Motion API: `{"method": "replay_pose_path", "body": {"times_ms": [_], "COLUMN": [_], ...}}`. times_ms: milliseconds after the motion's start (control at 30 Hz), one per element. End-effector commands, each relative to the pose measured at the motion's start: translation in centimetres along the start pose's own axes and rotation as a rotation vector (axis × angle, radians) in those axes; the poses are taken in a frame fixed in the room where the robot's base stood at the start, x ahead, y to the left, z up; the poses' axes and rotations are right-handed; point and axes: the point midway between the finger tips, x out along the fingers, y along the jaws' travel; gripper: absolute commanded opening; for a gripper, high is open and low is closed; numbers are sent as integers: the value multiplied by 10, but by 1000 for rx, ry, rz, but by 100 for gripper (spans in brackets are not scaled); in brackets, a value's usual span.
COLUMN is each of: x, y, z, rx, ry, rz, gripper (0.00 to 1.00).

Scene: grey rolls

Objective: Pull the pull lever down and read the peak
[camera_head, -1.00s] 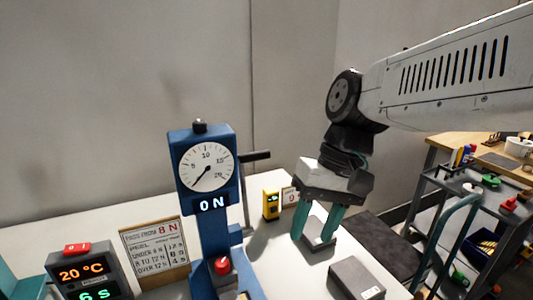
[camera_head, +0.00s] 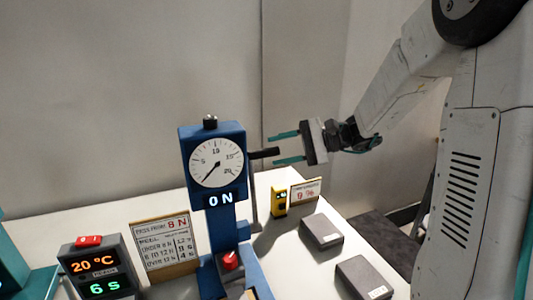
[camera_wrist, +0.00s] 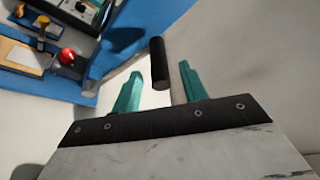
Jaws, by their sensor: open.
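The blue test stand (camera_head: 226,240) stands upright on the white bench. It carries a round dial (camera_head: 216,163) with its needle toward the lower left, and a display reading "0 N" (camera_head: 220,199). The pull lever's black handle (camera_head: 265,153) sticks out to the right of the stand. My gripper (camera_head: 287,147) is at the handle's height, open, with its teal fingers pointing left, one above and one below the handle's end. In the wrist view the handle (camera_wrist: 159,64) lies between the two spread fingers (camera_wrist: 158,88), apparently touching neither.
A red knob (camera_head: 230,259) sits low on the stand. A timer box (camera_head: 95,268) shows 20 °C and 6 s, beside a sign (camera_head: 165,245). A yellow device (camera_head: 279,200), a small card (camera_head: 304,191) and two grey boxes (camera_head: 322,232) (camera_head: 364,278) are on the right.

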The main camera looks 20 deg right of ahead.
Motion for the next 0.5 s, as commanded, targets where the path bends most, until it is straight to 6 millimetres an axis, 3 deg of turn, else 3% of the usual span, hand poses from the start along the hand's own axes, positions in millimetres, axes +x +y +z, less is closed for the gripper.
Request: {"method": "replay_pose_path", "body": {"times_ms": [200,500], "x": [30,39], "y": [1,1], "z": [1,0], "rx": [0,0], "ry": [-2,0], "rz": [3,2], "gripper": [43,43]}}
